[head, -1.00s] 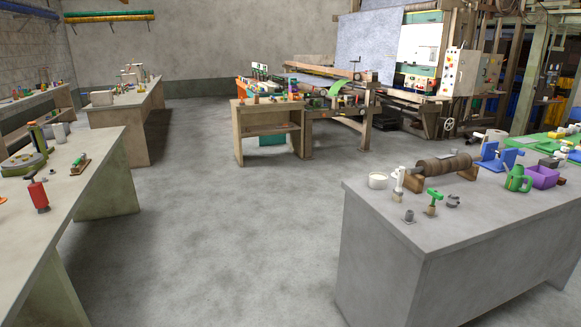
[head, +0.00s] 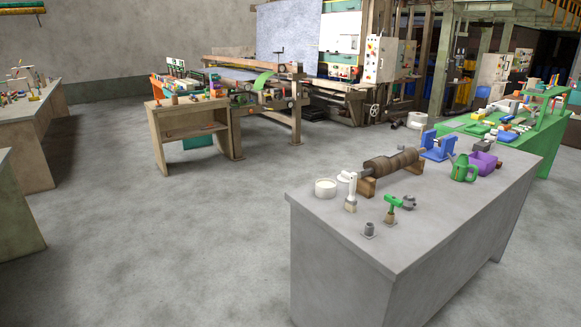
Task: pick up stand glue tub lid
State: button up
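A white round glue tub (head: 325,189) stands near the far left corner of the grey bench on the right. Its top looks pale cream. A small flat white disc (head: 344,177), which looks like the lid, lies just right of the tub, behind the brush. The brush (head: 351,192) has a white handle and stands upright in front of it, partly hiding it. My gripper is not in view.
The grey bench (head: 350,240) also holds a roller (head: 391,162) on wooden supports, a green-handled tool (head: 391,207), a small grey fitting (head: 369,230), a green can (head: 463,169) and a purple bin (head: 483,163). Open concrete floor (head: 170,240) lies left of it.

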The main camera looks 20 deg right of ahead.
aim_at(344, 177)
jog(key=z, duration=0.05)
jog(key=i, duration=1.55)
jog(key=z, duration=0.2)
